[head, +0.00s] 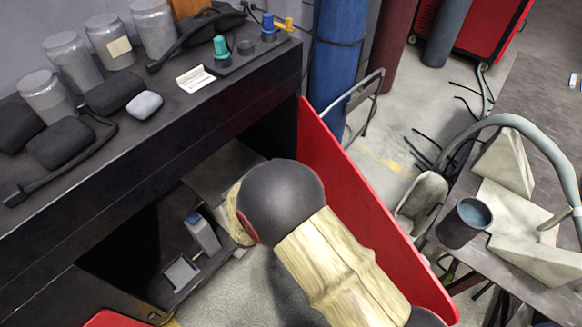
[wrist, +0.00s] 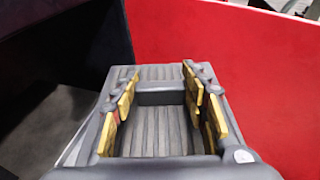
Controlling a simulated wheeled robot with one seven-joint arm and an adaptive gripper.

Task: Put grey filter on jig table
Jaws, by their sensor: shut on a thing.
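In the wrist view, my gripper (wrist: 160,92) has its yellow-padded fingers on both sides of a grey ribbed block (wrist: 162,130), which looks like the grey filter. The fingers are shut on it, and it is held up in front of a red panel. In the head view my own arm covers the middle, and the gripper and block are hidden there. The grey table at the right (head: 520,301) seems to be the jig table. It bears pale angled blocks (head: 508,205) and a dark cup (head: 465,222).
A red panel (head: 340,185) stands between the black bench (head: 215,105) and the right-hand table. The bench holds several jars (head: 110,40), dark pads and a grey rounded piece (head: 145,105). A hose (head: 520,122) arches over the right table. Blue and red cylinders stand behind.

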